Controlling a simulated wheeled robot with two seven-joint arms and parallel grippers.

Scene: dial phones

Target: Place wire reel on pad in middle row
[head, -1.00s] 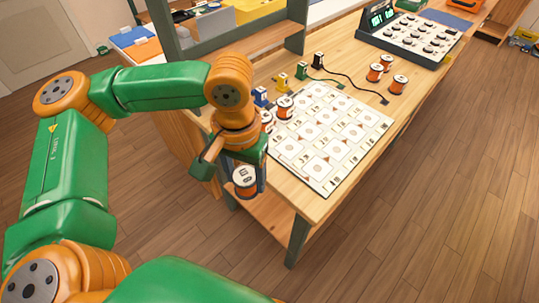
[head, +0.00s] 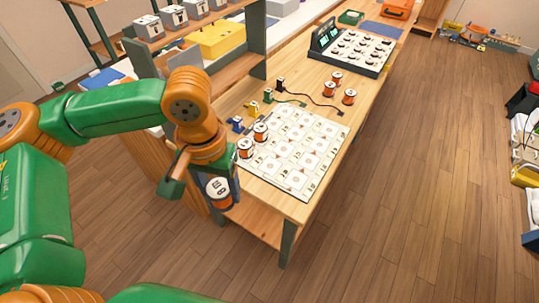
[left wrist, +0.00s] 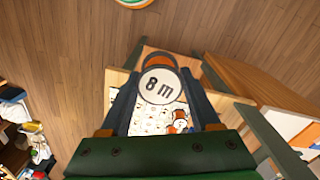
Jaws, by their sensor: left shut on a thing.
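My left gripper (head: 222,190) is shut on an orange wire reel (head: 218,194) with a white top. In the left wrist view the held reel (left wrist: 160,86) reads "8 m" between the fingers. It hangs in front of the table's near edge, off to the left of the white board (head: 312,190) with its grid of printed pads. Two reels stand at the board's left side, a nearer one (head: 246,148) and a farther one (head: 261,132). My right gripper is not in view.
Three loose reels stand beyond the board, one of them the right one (head: 349,97). Small blue (head: 237,124) and yellow (head: 251,108) items and a black plug (head: 280,84) with a cable lie behind it. A dial console (head: 352,47) stands farther back.

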